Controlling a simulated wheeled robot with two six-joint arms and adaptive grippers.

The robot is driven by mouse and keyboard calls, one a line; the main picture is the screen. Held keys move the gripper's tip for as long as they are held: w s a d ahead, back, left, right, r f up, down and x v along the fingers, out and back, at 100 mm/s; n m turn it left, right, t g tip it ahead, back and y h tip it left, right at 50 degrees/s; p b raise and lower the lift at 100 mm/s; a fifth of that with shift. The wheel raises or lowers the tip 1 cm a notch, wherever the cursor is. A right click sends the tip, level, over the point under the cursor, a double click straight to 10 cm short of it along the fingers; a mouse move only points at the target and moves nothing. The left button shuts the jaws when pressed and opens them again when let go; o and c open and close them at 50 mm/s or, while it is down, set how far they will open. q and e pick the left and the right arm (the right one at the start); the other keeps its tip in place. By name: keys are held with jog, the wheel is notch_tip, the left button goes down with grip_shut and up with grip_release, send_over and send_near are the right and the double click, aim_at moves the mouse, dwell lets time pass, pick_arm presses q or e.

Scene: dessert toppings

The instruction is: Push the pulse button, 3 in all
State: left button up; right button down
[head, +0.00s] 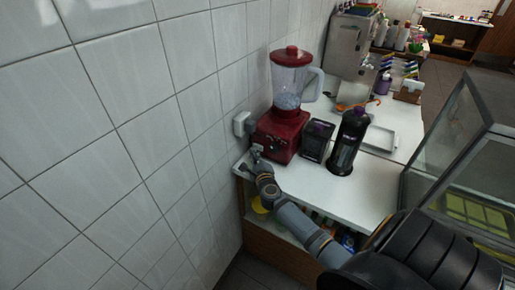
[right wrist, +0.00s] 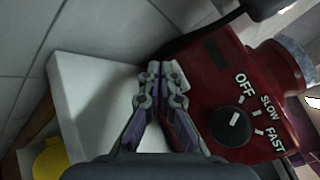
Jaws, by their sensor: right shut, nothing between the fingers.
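The red blender (head: 280,138) stands on the white counter against the tiled wall, with its clear jar (head: 291,82) and red lid on top. In the right wrist view its red base (right wrist: 205,80) carries a dark dial (right wrist: 231,127) marked OFF, SLOW and FAST; the dial's white mark points roughly toward OFF. A dark rectangular patch (right wrist: 216,53) shows further up the base; I cannot tell whether it is the pulse button. My right gripper (head: 257,150) is shut and empty at the base's left front, also in the wrist view (right wrist: 160,70). Contact is unclear. My left gripper is out of view.
A dark box (head: 317,140) and a dark bottle (head: 347,142) stand right of the blender. A wall socket (head: 242,123) is just behind it. A white tray (head: 379,138) lies further back. A glass case (head: 455,140) borders the right side.

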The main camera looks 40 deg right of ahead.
jog(key=shift+s+a+p, duration=0.15)
jog(key=shift+s+a, duration=0.15)
jog(key=shift+a, duration=0.45)
jog(key=shift+s+a+p, duration=0.2)
jog(key=shift+s+a, duration=0.15)
jog(key=shift+a, duration=0.45)
jog(key=shift+s+a+p, duration=0.15)
jog(key=shift+s+a, duration=0.15)
jog(key=shift+a, duration=0.45)
jog(key=s+a+b, duration=0.1)
jog(key=s+a, duration=0.1)
jog(key=a, duration=0.2)
jog(key=shift+w+d, duration=0.65)
jog(key=shift+d, duration=0.8)
jog(key=shift+w+d, duration=0.7)
jog(key=shift+d, duration=0.7)
jog(key=shift+w+d, duration=0.65)
jog(key=shift+d, duration=0.8)
jog(key=shift+w+d, duration=0.15)
jog(key=shift+d, duration=0.25)
